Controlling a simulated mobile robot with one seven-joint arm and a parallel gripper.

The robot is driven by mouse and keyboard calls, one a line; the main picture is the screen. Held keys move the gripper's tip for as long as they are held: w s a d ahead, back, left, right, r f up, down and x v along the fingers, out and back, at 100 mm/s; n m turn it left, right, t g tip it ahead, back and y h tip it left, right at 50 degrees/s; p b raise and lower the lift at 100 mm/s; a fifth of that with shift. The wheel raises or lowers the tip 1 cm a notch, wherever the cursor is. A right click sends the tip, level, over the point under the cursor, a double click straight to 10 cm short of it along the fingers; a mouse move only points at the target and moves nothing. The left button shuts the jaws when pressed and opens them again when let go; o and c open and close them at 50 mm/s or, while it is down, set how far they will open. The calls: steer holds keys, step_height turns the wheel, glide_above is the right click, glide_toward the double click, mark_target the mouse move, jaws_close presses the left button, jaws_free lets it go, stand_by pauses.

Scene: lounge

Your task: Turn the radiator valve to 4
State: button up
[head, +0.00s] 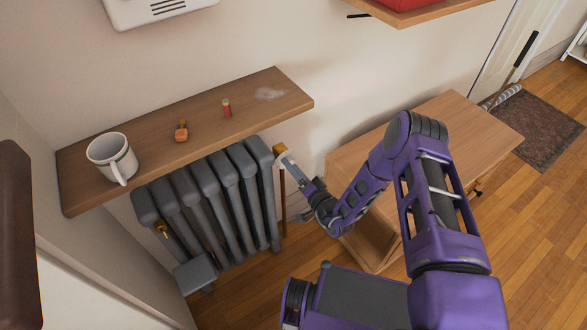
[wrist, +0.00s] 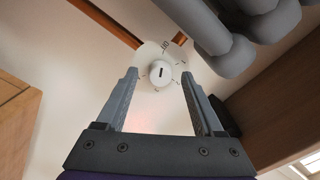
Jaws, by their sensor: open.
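The radiator valve (wrist: 158,74) is a round white knob with a short dark pointer bar on its face, in the wrist view. A pale dial with dark marks surrounds it; the marks are too small to read surely. The bar lies roughly upright in that picture. My gripper (wrist: 160,76) is open, one finger to each side of the knob, with visible gaps and no clear contact. In the head view my gripper (head: 289,161) is at the right end of the grey radiator (head: 205,200), by a brass fitting (head: 279,149). The knob is mostly hidden there by the fingers.
A wooden shelf (head: 190,118) above the radiator holds a white mug (head: 112,155), a small orange bottle (head: 181,132) and a red cylinder (head: 227,108). A copper pipe (head: 283,205) runs below the fitting. A wooden cabinet (head: 455,130) stands to the right, close to my arm.

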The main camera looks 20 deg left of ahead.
jaws_close()
